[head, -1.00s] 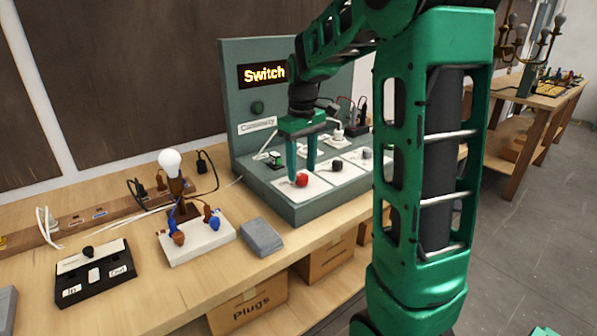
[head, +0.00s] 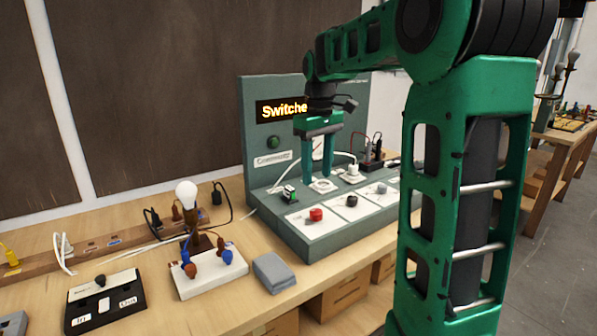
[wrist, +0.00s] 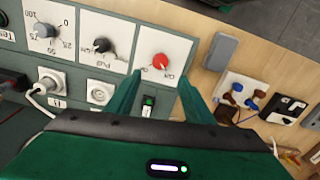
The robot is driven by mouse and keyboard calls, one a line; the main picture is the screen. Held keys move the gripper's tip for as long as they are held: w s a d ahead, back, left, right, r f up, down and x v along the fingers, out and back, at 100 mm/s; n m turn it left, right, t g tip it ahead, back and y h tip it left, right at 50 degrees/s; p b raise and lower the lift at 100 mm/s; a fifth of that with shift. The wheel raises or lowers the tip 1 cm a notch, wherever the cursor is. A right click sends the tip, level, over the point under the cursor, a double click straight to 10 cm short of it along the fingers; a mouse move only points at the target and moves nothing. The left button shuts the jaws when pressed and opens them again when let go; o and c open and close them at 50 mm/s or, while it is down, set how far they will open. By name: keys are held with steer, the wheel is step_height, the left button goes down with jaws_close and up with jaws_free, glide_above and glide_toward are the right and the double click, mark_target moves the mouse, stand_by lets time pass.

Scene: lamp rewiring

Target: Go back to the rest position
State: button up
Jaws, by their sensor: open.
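My gripper (head: 321,182) is open and empty, pointing down above the grey-green test station (head: 310,240). In the wrist view its two green fingers (wrist: 160,100) are spread apart, with nothing between them but the panel below. The station's red knob (head: 316,214) lies in front of the fingers, apart from them; it also shows in the wrist view (wrist: 160,61). A black knob (head: 351,201) and a grey knob (head: 381,188) sit to its right.
A grey block (head: 271,270) and a black box (head: 105,300) lie on the bench. A white plug (head: 352,172) sits behind the knobs. Another table (head: 560,135) stands at the far right.

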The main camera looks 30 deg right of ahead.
steer(key=s+a+f+m, duration=0.1)
steer(key=s+f+m, duration=0.3)
steer(key=s, duration=1)
steer(key=s+a+f+m, duration=0.2)
steer(key=s+f+m, duration=0.2)
steer(key=s+f, duration=0.5)
steer(key=s, duration=0.6)
steer(key=shift+a+f, duration=0.15)
steer(key=shift+w, duration=0.2)
steer(key=shift+w+f, duration=0.25)
steer(key=shift+w, duration=0.25)
